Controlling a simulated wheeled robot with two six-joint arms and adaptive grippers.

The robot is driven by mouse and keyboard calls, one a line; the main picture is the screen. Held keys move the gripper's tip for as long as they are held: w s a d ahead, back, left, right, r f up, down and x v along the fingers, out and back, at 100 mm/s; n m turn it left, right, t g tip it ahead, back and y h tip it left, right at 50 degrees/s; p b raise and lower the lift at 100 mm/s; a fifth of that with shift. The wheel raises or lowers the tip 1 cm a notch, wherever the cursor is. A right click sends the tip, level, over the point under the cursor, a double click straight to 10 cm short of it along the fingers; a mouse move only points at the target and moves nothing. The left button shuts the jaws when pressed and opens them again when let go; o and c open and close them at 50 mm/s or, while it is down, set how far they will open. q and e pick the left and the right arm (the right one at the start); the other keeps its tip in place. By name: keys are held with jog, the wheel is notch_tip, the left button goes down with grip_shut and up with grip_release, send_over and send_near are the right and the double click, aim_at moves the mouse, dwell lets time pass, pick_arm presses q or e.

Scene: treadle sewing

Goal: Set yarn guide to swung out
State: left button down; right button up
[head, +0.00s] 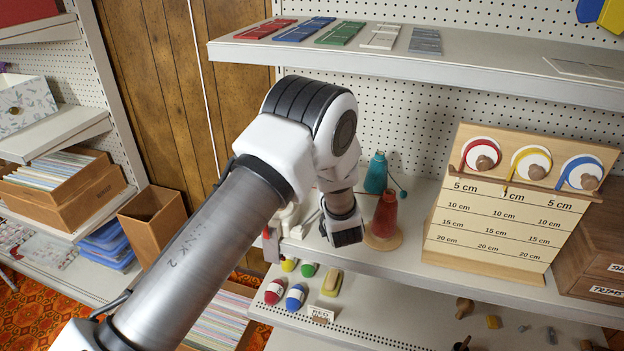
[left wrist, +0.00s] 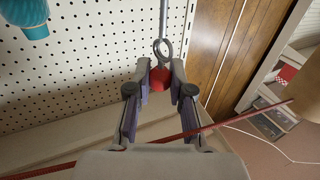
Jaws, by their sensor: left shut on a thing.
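In the left wrist view the yarn guide shows as a grey rod ending in a ring (left wrist: 163,47) with a round red knob (left wrist: 160,78) just below it. My left gripper (left wrist: 160,82) has its two fingers on either side of the red knob and is shut on it. A taut red yarn crosses below the fingers. In the head view my left arm comes in from the left and hides most of the gripper and the guide; a bit of red (head: 265,233) shows left of the wrist. My right gripper is not in view.
A red yarn cone (head: 386,213) on a wooden base and a teal cone (head: 376,172) stand right of my wrist. A wooden measuring board (head: 505,215) with yarn spools stands farther right. A shelf (head: 430,68) overhangs above. Small coloured items lie on the lower shelf.

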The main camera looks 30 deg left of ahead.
pick_arm(q)
jog(key=s+d+m+t+h+b, duration=0.1)
jog(key=s+d+m+h+b, duration=0.2)
jog(key=m+h, duration=0.3)
jog(key=s+d+m+t+h+b, duration=0.1)
jog(key=s+d+m+h+b, duration=0.2)
jog(key=h, duration=0.9)
jog(key=shift+s+d+f+m+h, duration=0.35)
jog(key=shift+s+d+m, duration=0.4)
jog(key=shift+d+m, duration=1.05)
jog(key=c, duration=1)
grip_release()
jog(key=shift+w, duration=0.1)
jog(key=shift+f+v, duration=0.2)
jog(key=shift+v, duration=5.55)
jog(key=shift+d, duration=0.1)
